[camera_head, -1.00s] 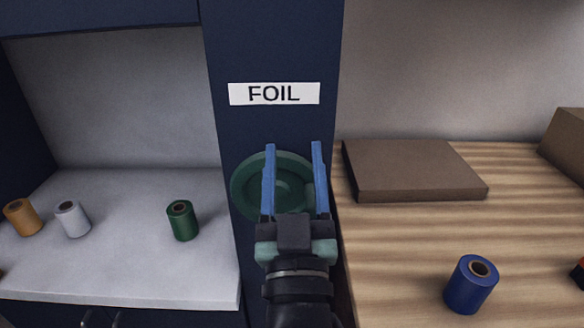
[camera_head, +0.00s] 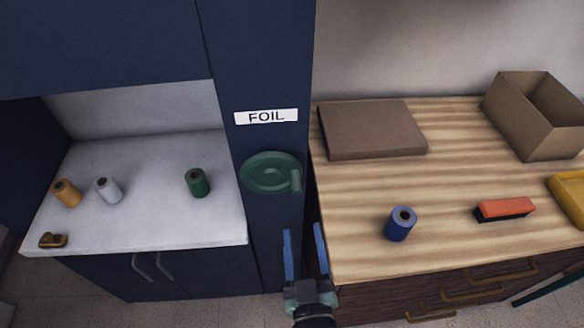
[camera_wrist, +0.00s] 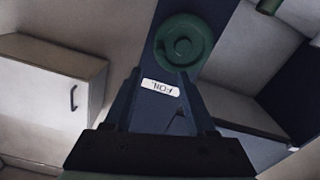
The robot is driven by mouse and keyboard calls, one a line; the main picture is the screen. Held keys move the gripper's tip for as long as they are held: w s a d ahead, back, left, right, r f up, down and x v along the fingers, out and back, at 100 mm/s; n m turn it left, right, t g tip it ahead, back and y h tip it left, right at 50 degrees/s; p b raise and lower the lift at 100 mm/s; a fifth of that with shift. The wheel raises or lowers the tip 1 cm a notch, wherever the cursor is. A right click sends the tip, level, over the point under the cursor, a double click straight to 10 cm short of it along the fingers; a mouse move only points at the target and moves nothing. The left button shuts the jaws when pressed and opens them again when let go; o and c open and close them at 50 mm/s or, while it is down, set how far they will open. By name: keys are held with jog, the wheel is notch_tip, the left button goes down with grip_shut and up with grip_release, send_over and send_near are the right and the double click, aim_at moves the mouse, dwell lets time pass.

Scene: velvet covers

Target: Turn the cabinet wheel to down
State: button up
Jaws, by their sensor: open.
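The cabinet wheel (camera_head: 268,173) is a dark green round disc on the navy cabinet column, below the white FOIL label (camera_head: 266,116). Its small handle knob (camera_head: 295,181) stands out at the right rim, slightly below the middle. My gripper (camera_head: 303,229) is open and empty, with blue fingers pointing up. It is below and slightly right of the wheel in the head view, apart from it. In the wrist view the wheel (camera_wrist: 183,42) and the upside-down label (camera_wrist: 160,87) show ahead of my gripper (camera_wrist: 160,74).
Left, a pale counter (camera_head: 150,225) holds several spools and a small brown item (camera_head: 53,240). Right, a wooden counter (camera_head: 350,200) bears a flat brown box (camera_head: 372,130), an open box (camera_head: 540,115), a blue spool (camera_head: 400,223) and a red-black block (camera_head: 505,208).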

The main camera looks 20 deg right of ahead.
aim_at(297, 193)
jog(key=p+x, duration=0.3)
jog(key=x, duration=0.9)
jog(key=shift+w+d+f, duration=0.1)
jog(key=shift+w+f, duration=0.1)
grip_shut()
dwell(1.3)
